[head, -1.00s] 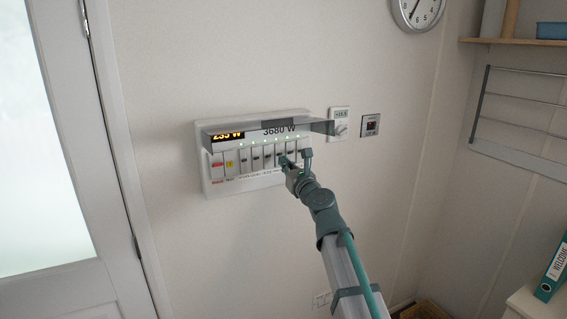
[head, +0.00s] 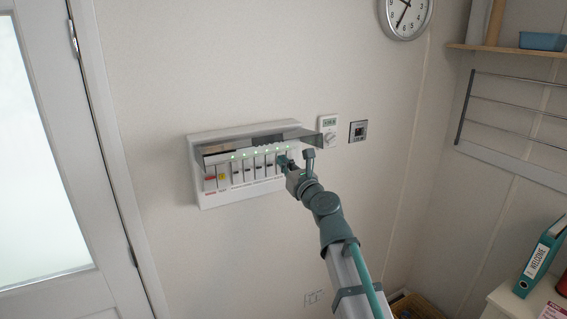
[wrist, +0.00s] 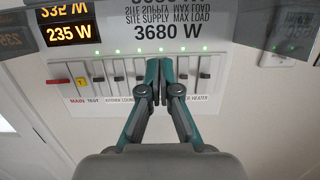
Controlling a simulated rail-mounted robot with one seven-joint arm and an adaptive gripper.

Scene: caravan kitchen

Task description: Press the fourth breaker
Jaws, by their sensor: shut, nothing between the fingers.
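The white breaker panel (head: 218,201) is on the wall, left of centre in the head view. In the wrist view a red main switch (wrist: 55,82) and a yellow test switch (wrist: 80,81) sit left of a row of dark-levered breakers (wrist: 117,78) with lit green lights above. My gripper (wrist: 160,93) is shut and empty, its fingers in front of the row below the fourth green light. They hide the fourth breaker. Whether the fingertips touch it I cannot tell. In the head view my gripper (head: 286,163) covers the panel's right part.
A grey see-through hood (head: 262,144) juts out over the breakers. A door (head: 100,170) stands at left. The wall below the panel is mostly clear.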

